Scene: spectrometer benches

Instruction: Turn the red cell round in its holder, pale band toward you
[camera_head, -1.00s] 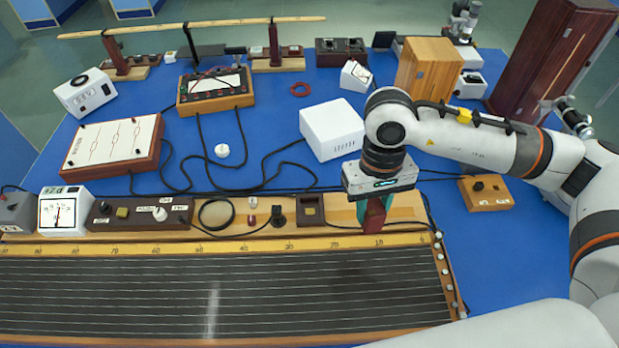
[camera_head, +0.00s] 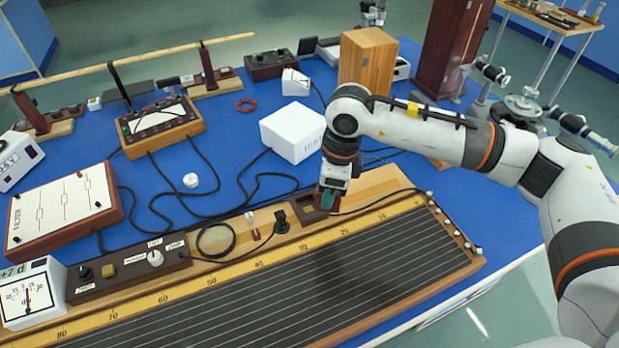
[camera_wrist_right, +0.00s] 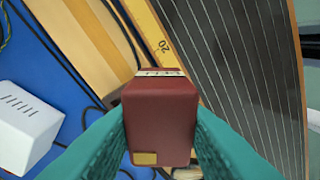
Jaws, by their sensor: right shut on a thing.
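My right gripper (camera_head: 328,201) is shut on the red cell (camera_wrist_right: 160,115), its teal fingers on both sides of the cell in the right wrist view. The cell is a dark red block with a small yellowish patch near its lower left and a pale strip along its far top edge. In the head view the fingers hide most of the cell. The dark holder (camera_head: 308,217) is on the bench strip, at or just below the fingertips. I cannot tell whether the cell is seated in it. My left gripper is not in view.
A black-knobbed part (camera_head: 282,224) and a round ring (camera_head: 215,240) sit left of the holder. The long ruled scale (camera_head: 330,275) lies in front. A white box (camera_head: 293,132) stands behind, with black cables on the blue bench.

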